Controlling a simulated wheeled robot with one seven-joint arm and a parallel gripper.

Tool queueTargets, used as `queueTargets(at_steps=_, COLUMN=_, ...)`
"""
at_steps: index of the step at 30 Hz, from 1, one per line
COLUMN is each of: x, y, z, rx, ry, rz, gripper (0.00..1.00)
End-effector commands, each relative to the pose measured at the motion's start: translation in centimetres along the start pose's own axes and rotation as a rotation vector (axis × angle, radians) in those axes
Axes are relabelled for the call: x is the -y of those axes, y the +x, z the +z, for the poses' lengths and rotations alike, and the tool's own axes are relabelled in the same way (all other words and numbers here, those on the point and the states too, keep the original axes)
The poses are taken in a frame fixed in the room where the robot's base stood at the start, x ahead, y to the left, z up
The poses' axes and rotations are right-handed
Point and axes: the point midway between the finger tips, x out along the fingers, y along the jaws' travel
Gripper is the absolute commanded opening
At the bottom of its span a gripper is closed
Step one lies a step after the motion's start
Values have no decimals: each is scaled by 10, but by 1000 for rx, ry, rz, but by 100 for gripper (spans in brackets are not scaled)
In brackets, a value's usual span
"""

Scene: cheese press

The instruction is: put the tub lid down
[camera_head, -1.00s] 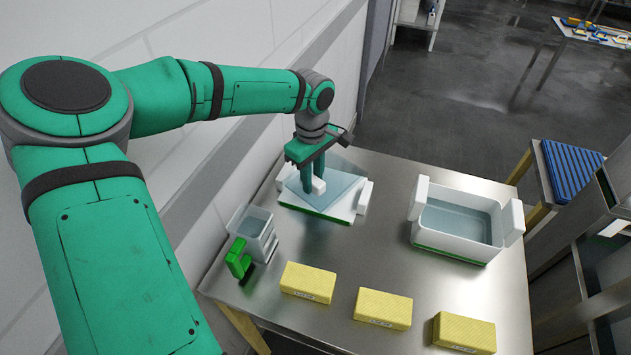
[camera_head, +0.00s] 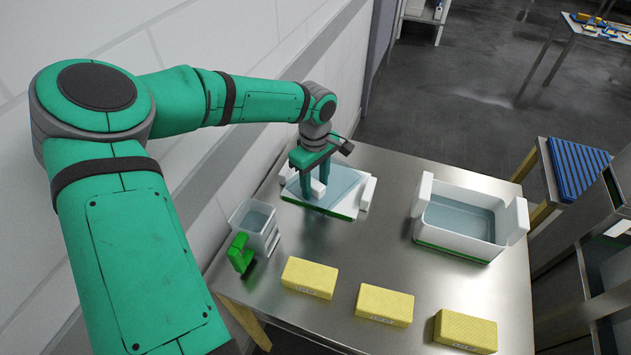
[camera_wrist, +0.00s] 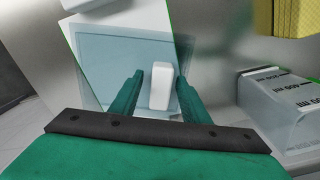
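The tub lid (camera_head: 345,184) is a clear bluish sheet with a white upright handle (camera_head: 318,188). It lies over a flat white, green-edged base (camera_head: 334,212) at the back left of the steel table. My gripper (camera_head: 314,182) is low over the lid, its two fingers on either side of the handle. In the wrist view the handle (camera_wrist: 161,86) stands between the spread fingers (camera_wrist: 160,72), with a visible gap on the left. The white tub (camera_head: 459,246) with bluish contents stands open at the right.
A clear jug-like container (camera_head: 255,226) with a green part (camera_head: 240,253) stands left of the front. Three yellow blocks (camera_head: 310,278), (camera_head: 385,305), (camera_head: 465,331) line the front. Bare steel (camera_head: 375,250) lies between the lid and the tub.

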Motion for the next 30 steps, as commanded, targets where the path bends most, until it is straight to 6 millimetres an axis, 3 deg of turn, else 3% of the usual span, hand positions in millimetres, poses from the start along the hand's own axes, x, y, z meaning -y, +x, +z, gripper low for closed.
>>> queueTargets(at_steps=5, x=0, y=-12, z=-2, rx=-5, ry=-2, rz=2, gripper=42)
queueTargets(at_steps=21, x=-4, y=-108, z=0, rx=-6, ry=3, rz=4, gripper=42)
queueTargets(at_steps=30, x=-2, y=-123, z=0, rx=-5, ry=2, rz=3, gripper=42)
